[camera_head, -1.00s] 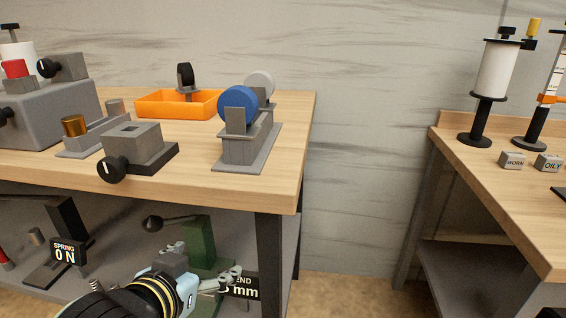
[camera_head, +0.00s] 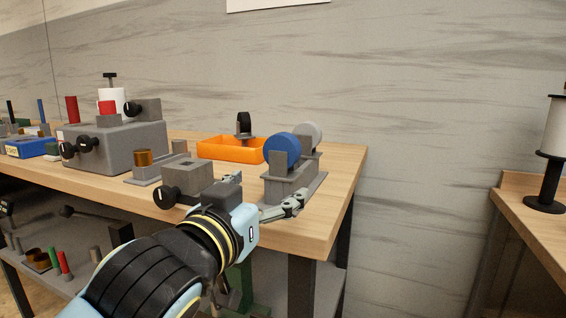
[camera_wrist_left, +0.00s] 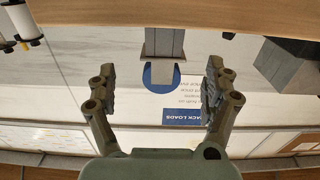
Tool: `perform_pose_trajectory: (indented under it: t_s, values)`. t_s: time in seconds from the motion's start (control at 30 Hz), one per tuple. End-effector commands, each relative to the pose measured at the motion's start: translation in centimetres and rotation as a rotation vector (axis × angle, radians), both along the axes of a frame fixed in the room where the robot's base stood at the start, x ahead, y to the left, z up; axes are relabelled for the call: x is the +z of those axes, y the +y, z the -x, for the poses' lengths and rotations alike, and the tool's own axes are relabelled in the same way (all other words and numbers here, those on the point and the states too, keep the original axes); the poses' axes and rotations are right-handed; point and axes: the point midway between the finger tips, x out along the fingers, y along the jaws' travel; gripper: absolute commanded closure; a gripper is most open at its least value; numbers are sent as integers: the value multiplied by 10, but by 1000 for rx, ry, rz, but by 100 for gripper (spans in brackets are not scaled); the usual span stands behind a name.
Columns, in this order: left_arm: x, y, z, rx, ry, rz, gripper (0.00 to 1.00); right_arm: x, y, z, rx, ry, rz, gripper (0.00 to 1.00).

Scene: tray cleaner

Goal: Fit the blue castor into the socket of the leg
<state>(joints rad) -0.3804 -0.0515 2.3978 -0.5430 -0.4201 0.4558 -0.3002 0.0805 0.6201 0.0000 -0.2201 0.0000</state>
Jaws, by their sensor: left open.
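The blue castor (camera_head: 281,151) stands upright in a grey rack (camera_head: 291,184) near the bench's right end. In the left wrist view the blue castor (camera_wrist_left: 148,75) shows ahead, between the fingers but beyond them, partly covered by its grey stem. A grey block with a square hole in its top (camera_head: 187,172) and a black knob, which looks like the leg socket, stands to the left. My left gripper (camera_head: 262,194) is open and empty in front of the rack at the bench's front edge; its fingers (camera_wrist_left: 158,88) are spread apart. The right gripper is not in view.
A grey-wheeled castor (camera_head: 308,135) stands behind the blue one. An orange tray (camera_head: 228,151) holding a black castor (camera_head: 243,123) lies behind the socket block. A large grey machine (camera_head: 115,147) stands further left. The bench corner right of the rack is clear.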

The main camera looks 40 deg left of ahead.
Motion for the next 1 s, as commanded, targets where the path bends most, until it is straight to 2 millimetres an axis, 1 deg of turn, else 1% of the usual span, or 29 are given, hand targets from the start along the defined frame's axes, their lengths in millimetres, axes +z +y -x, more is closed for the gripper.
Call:
perform_pose_trajectory:
  t_s: [0.03, 0.1, 0.27, 0.5, 0.63, 0.83, 1.0]
  values:
    - [0, 2, -8, -2, -1, -2, 15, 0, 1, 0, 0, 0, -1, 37]
    - [0, 4, -16, -1, 0, -2, 15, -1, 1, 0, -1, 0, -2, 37]
    - [1, 8, -28, 0, 2, -3, 15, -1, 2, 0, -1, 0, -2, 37]
    - [3, 19, -63, 0, 2, -1, 15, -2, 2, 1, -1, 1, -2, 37]
    - [3, 21, -71, 1, 4, 1, 15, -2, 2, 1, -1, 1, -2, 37]
    - [3, 21, -71, 1, 4, 1, 15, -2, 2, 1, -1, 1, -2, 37]
    - [3, 21, -70, 1, 4, 1, 38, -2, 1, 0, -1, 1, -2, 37]
